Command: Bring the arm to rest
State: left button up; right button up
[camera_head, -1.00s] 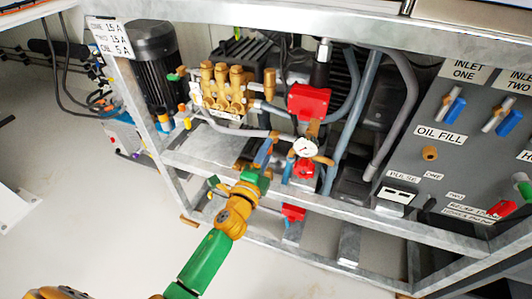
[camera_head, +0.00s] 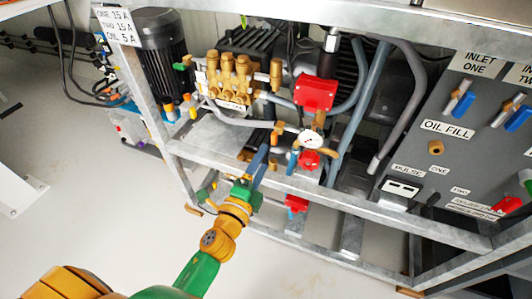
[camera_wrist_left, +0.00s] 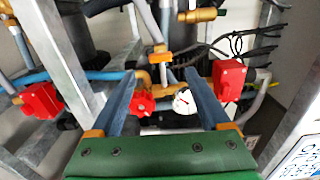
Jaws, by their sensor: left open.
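My left gripper (camera_head: 262,158) has two blue fingers on a green palm. It is in front of the metal frame, left of the white pressure gauge (camera_head: 310,140) in the head view. In the left wrist view the gripper (camera_wrist_left: 164,88) is open, with nothing held between its fingers. Brass pipework (camera_wrist_left: 160,58) and the gauge (camera_wrist_left: 183,101) appear behind the gap between the fingers. My left arm's green and orange links run down to the lower left. My right gripper is in neither view.
The steel frame (camera_head: 215,148) carries a brass pump (camera_head: 231,78), a black motor (camera_head: 160,62), a red box (camera_head: 316,93) and grey hoses. A grey panel (camera_head: 455,150) with valves stands at right. The pale floor (camera_head: 95,215) is open at lower left.

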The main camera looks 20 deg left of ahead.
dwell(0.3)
pick_arm(q)
jog(key=s+f+n+g, duration=0.4)
jog(key=s+f, duration=0.1)
jog(key=f, duration=0.8)
jog(key=s+f+n+g, duration=0.4)
jog(key=s+f+g, duration=0.1)
jog(key=f, duration=0.9)
jog(key=s+a+f+n+g, duration=0.2)
jog(key=s+f+n+g, duration=0.1)
jog(key=s+f, duration=0.6)
jog(key=s+a+f+n+g, duration=0.1)
jog(key=s+f+n+g, duration=0.1)
jog(key=s, duration=0.6)
jog(key=s+f+n+g, duration=0.2)
jog(key=s+n+g, duration=0.1)
jog(key=s, duration=0.5)
notch_tip(320, 180, up, 20)
jog(key=p, duration=2)
jog(key=shift+s+a+y, duration=0.2)
jog(key=shift+s+y, duration=0.1)
jog(key=shift+s, duration=0.05)
